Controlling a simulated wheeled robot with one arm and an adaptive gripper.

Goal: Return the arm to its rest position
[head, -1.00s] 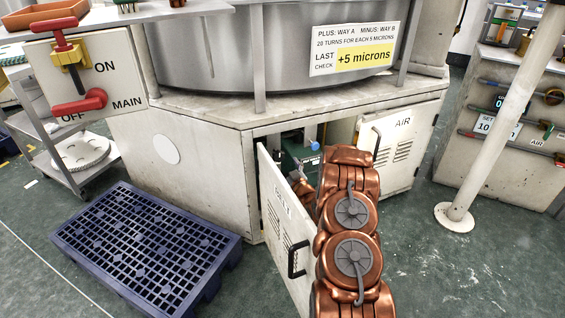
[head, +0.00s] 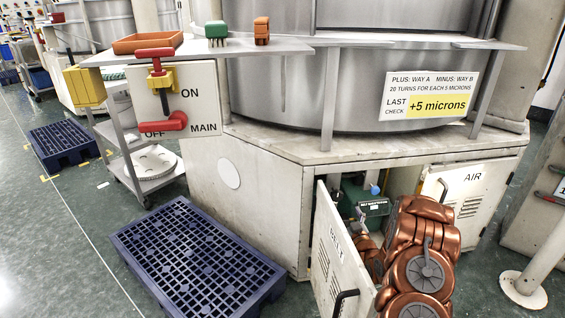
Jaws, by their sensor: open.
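My copper-coloured arm (head: 425,265) rises from the lower right of the head view and bends into the open cabinet under the big round machine. A further copper part of it (head: 369,258) shows low in the opening, behind the left door. My gripper is hidden by the door and the arm's own links, so its fingers do not show. The left cabinet door (head: 338,262) stands open close beside the arm. The right door, marked AIR (head: 470,190), also stands open.
A dark green box (head: 372,208) and a blue knob (head: 375,190) are inside the cabinet. A blue pallet (head: 195,262) lies on the floor at left. A shelf with an orange tray (head: 148,43) and a red-handled switch panel (head: 200,95) is above. A white post (head: 540,265) stands at right.

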